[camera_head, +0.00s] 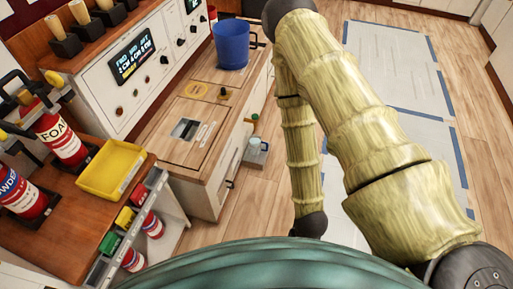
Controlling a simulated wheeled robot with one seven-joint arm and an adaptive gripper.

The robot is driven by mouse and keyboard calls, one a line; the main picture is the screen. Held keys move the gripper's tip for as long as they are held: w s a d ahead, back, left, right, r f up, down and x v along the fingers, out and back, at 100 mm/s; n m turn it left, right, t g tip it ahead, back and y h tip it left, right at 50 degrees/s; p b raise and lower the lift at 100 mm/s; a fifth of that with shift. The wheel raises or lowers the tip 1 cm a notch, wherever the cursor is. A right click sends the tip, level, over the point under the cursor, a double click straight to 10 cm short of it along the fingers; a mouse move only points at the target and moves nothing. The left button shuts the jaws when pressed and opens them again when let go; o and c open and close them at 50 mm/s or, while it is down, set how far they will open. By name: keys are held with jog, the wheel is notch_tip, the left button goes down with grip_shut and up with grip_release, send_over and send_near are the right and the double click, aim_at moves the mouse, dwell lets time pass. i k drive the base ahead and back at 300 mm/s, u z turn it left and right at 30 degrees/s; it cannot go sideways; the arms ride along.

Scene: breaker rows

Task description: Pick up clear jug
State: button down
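A small greyish, see-through-looking vessel (256,153) shows low at the right side of the wooden-topped cabinet, near the floor. It may be the clear jug, but it is too small to be sure. A blue jug-like vessel (231,47) with a side handle stands upright on the far part of the cabinet top. My arm arches across the right half of the view and comes down near the bottom centre. My gripper is not in view; the lower end of the arm meets the teal part of my body at the bottom edge.
The wooden-topped cabinet (212,93) has protruding handles on its right side. Red extinguishers (60,137) and a yellow tray (111,170) sit on the bench at left. A control panel (133,65) stands behind. Blue-taped floor sheets (392,62) lie at right; wooden floor there is clear.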

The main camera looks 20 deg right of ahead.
aim_at(255, 142)
jog(key=z, duration=0.15)
jog(key=i, duration=1.05)
jog(key=z, duration=0.25)
